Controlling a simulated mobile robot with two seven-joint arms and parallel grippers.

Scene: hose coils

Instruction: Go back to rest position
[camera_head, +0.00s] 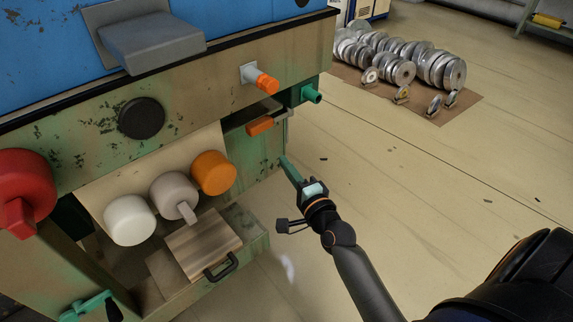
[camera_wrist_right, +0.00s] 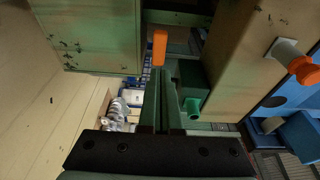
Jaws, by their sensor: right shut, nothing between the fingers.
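My right gripper (camera_head: 288,166) reaches in from the lower right in the head view, beside the right side of a worn green and beige machine (camera_head: 170,85). Its narrow green fingers are shut with nothing between them. In the right wrist view the shut fingers (camera_wrist_right: 162,90) point toward an orange handle (camera_wrist_right: 160,47). The same orange handle (camera_head: 260,126) sits at an opening in the machine, above and left of the fingertips in the head view. I cannot tell the gap between them.
The machine carries an orange knob (camera_head: 266,83), a green nozzle (camera_head: 311,94), a red knob (camera_head: 25,185) and several round knobs. A wooden block with a black handle (camera_head: 222,267) sits low. Metal discs (camera_head: 400,60) lie far right. Open floor (camera_head: 420,170) lies between.

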